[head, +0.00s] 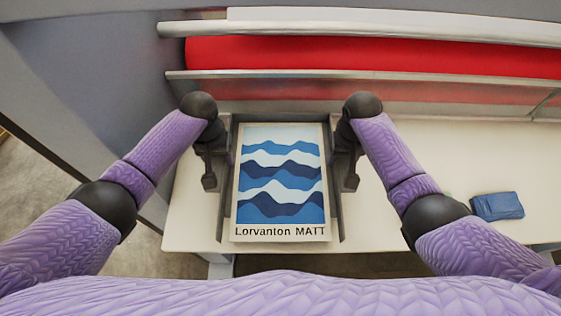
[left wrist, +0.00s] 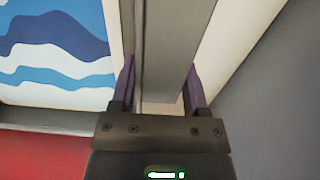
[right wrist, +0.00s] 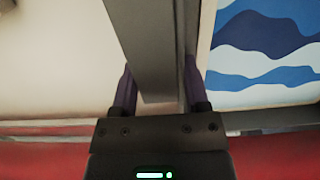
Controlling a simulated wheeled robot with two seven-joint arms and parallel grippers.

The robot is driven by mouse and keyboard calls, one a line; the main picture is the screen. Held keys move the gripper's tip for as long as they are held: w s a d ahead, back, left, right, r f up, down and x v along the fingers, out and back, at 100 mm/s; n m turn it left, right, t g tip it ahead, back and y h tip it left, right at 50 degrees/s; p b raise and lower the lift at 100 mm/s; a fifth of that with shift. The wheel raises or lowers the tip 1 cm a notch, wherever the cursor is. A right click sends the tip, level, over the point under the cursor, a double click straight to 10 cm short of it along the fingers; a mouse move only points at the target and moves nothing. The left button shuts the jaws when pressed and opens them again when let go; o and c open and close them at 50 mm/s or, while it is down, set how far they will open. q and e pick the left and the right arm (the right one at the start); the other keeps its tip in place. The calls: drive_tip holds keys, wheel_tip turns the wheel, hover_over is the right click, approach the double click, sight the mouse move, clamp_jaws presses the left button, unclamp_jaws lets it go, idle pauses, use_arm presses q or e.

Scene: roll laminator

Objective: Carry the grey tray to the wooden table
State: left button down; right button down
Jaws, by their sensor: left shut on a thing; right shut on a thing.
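The grey tray (head: 337,213) is at the centre of the head view, over the pale bench in front of the laminator. A poster with blue waves and the words "Lorvanton MATT" (head: 281,190) lies in it. My left gripper (head: 209,180) is shut on the tray's left side wall, which also shows between its fingers in the left wrist view (left wrist: 170,60). My right gripper (head: 350,180) is shut on the right side wall, seen in the right wrist view (right wrist: 150,50). I cannot tell whether the tray touches the bench. No wooden table is clearly visible.
The laminator with its red roller (head: 350,55) and metal bars stands just behind the tray. A grey side panel (head: 110,75) rises at the left. A folded blue cloth (head: 497,206) lies on the pale bench (head: 450,155) at the right.

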use_arm(q)
drive_tip(key=shift+r, duration=0.1)
use_arm(e)
drive_tip(key=shift+r, duration=0.1)
